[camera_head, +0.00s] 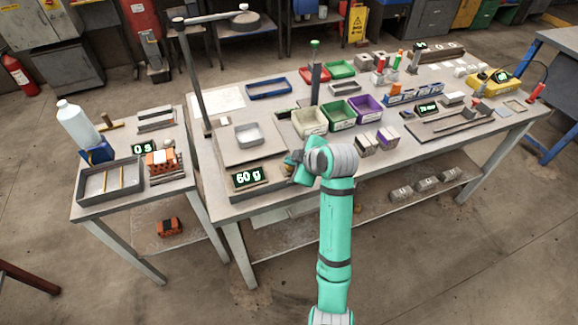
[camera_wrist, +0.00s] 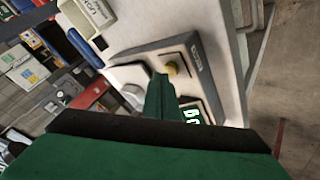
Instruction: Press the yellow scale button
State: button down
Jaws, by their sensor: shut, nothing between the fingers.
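The scale (camera_head: 222,152) stands at the left front of the main table, with a lit display (camera_head: 247,177) reading 60 g. A small grey tray (camera_head: 249,135) sits on its plate. The yellow button (camera_wrist: 172,68) shows on the scale's front panel in the wrist view, beside the display (camera_wrist: 191,113). My gripper (camera_head: 291,161) is shut and empty, over the right end of the scale's front, and hides most of the button area in the head view. In the wrist view the shut fingertips (camera_wrist: 161,78) appear right beside the button; I cannot tell whether they touch it.
Green and purple bins (camera_head: 340,114) stand right of the scale. Small blocks (camera_head: 378,141) lie near the front edge. A lamp post (camera_head: 192,80) rises behind the scale. A side table at left holds a tray (camera_head: 108,181), a bottle (camera_head: 77,125) and a second display (camera_head: 143,149).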

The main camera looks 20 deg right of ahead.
aim_at(291, 169)
jog(key=shift+f, duration=0.4)
dwell(0.5)
jog(key=shift+r, duration=0.8)
jog(key=shift+r, duration=0.1)
notch_tip(291, 169, up, 5)
jog(key=shift+f, duration=0.1)
dwell(0.7)
jog(key=shift+a, duration=0.1)
dwell(0.5)
